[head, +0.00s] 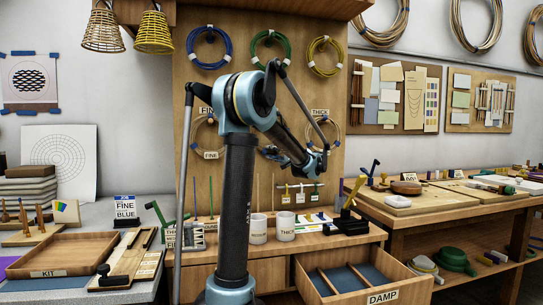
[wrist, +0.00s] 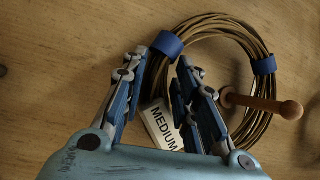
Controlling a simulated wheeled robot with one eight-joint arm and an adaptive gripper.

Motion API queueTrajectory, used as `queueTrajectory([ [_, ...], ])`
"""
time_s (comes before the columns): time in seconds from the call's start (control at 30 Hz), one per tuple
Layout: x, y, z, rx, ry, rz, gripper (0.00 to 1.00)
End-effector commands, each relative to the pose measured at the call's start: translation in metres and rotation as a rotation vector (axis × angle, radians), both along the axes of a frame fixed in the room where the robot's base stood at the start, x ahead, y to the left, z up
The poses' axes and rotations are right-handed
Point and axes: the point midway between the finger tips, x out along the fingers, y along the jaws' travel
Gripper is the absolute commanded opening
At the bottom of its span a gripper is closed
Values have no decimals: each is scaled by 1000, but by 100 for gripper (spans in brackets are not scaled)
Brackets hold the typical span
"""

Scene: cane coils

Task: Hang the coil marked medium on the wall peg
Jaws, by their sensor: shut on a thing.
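The tan cane coil marked medium fills the upper middle of the wrist view (wrist: 205,22), with blue bands and a white MEDIUM tag (wrist: 163,128) at its lower left. My gripper (wrist: 162,66) is shut on the coil's left side, by a blue band. A wooden peg (wrist: 262,104) with a round knob stands out from the wooden panel. Its base appears inside the ring and its shaft crosses in front of the coil's lower right strands. Whether the coil rests on it I cannot tell. In the head view my gripper (head: 275,154) is close to the panel, and my arm partly hides this area.
A FINE-labelled coil (head: 210,153) hangs left on the panel, and a THICK sign (head: 320,112) is to the right. Blue, green and yellow coils hang above. Below are white mugs (head: 285,228) and an open DAMP drawer (head: 382,297). A KIT tray (head: 45,273) sits left.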

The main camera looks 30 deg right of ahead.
Motion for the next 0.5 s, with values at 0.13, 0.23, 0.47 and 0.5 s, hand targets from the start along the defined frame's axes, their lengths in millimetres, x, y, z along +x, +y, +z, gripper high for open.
queueTrajectory([
  [0.13,0,0,0,0,0,0,0],
  [0.23,0,0,0,0,0,0,41],
  [0.47,0,0,0,0,0,0,51],
  [0.5,0,0,0,0,0,0,51],
])
